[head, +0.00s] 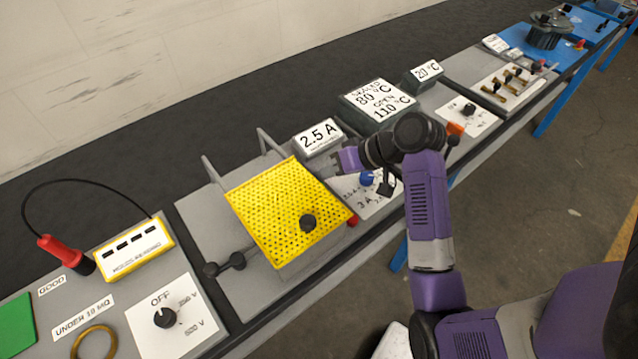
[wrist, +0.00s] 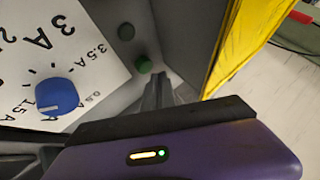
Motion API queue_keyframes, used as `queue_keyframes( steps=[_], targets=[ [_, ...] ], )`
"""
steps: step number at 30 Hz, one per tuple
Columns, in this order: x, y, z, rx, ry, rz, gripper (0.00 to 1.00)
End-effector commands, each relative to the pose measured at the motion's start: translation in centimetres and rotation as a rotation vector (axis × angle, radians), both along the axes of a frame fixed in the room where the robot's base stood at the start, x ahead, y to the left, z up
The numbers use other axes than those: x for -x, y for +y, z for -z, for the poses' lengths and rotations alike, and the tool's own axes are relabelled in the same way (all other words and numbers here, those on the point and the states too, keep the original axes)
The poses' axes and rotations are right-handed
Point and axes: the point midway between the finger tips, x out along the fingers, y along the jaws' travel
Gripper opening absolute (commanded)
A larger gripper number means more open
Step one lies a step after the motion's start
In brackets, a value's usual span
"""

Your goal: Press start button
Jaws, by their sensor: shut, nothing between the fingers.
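A green round button (wrist: 144,64), likely the start button, sits on a grey surface beside the white dial plate in the wrist view. A darker round button (wrist: 125,32) is close by it. No label shows on either. My gripper (wrist: 162,88) is shut and empty, its fingertips just beside the green button; I cannot tell whether they touch it. In the head view my gripper (head: 342,160) is in front of the 2.5 A display, to the right of the yellow guard. The buttons do not show clearly there.
The yellow perforated guard (head: 275,205) stands close to my gripper and also shows in the wrist view (wrist: 238,42). A blue dial (wrist: 56,96) is beside the fingers. The 2.5 A display (head: 318,137) stands behind. A red knob (head: 353,220) is at the guard's edge.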

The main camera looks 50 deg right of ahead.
Motion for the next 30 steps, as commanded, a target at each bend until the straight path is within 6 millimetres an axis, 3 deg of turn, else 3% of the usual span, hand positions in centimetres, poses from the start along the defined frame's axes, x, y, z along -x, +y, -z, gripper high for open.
queue_keyframes(
  steps=[30],
  targets=[
    [0.0,0.0,1.2,0.000,0.000,0.000,0.00]
  ],
)
